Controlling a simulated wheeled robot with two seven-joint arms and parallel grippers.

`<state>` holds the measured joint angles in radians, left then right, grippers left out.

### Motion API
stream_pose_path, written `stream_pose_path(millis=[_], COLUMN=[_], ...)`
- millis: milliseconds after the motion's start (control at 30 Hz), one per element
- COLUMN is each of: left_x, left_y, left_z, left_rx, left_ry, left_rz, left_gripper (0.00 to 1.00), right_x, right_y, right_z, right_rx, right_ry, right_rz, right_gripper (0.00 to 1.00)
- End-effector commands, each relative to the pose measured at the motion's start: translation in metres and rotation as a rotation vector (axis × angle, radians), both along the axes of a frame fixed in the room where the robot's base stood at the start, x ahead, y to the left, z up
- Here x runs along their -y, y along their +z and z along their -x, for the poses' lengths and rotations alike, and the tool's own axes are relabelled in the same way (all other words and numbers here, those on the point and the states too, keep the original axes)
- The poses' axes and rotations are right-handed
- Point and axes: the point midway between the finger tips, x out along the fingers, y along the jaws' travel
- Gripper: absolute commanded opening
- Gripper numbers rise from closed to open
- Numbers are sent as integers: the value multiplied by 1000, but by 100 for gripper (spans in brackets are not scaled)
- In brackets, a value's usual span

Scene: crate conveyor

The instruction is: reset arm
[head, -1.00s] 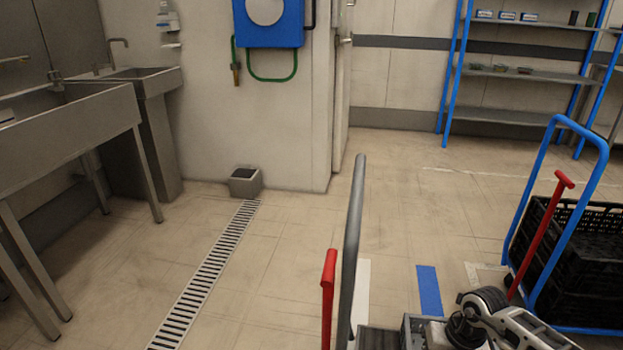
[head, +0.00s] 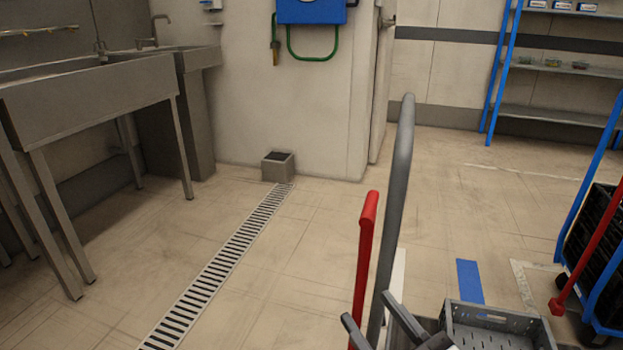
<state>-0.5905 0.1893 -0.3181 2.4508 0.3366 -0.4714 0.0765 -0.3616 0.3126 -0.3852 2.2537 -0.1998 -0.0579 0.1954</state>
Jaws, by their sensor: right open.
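My right gripper (head: 368,308) shows at the bottom edge, right of the middle. Its two grey fingers stand apart, and nothing shows between them. It is close to a grey upright pole and a red-handled bar, in front of or beside them; I cannot tell whether it touches either. The rest of the right arm is mostly below the picture. My left gripper is not in view.
A grey crate (head: 500,320) is right of the gripper, near the grey pole (head: 397,180) and red bar (head: 364,255). A blue-framed trolley with black crates (head: 590,225) stands at the right. Steel sinks (head: 90,105) stand left. The floor around the drain (head: 235,255) is clear.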

Motion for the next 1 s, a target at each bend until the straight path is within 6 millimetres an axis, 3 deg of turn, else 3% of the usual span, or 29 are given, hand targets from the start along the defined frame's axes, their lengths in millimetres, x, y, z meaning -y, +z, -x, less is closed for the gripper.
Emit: stream_pose_path(millis=[33, 100, 367, 400, 733, 1000], left_x=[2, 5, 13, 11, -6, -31], left_y=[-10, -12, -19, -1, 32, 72], left_z=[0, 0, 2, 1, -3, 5], left_rx=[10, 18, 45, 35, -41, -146], left_ry=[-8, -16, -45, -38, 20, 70], left_rz=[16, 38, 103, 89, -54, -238], left_gripper=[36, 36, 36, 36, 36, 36], right_x=[1, 1, -18, -17, 0, 25], right_y=[-17, -28, -55, -37, -4, 36], right_z=[7, 16, 58, 56, 51, 59], right_rx=[-89, -206, -547, -553, -613, -704], right_ry=[-6, 0, 116, 105, -6, -125], right_rz=[-78, -170, -430, -414, -291, -129], right_gripper=[48, 48, 48, 48, 48, 48])
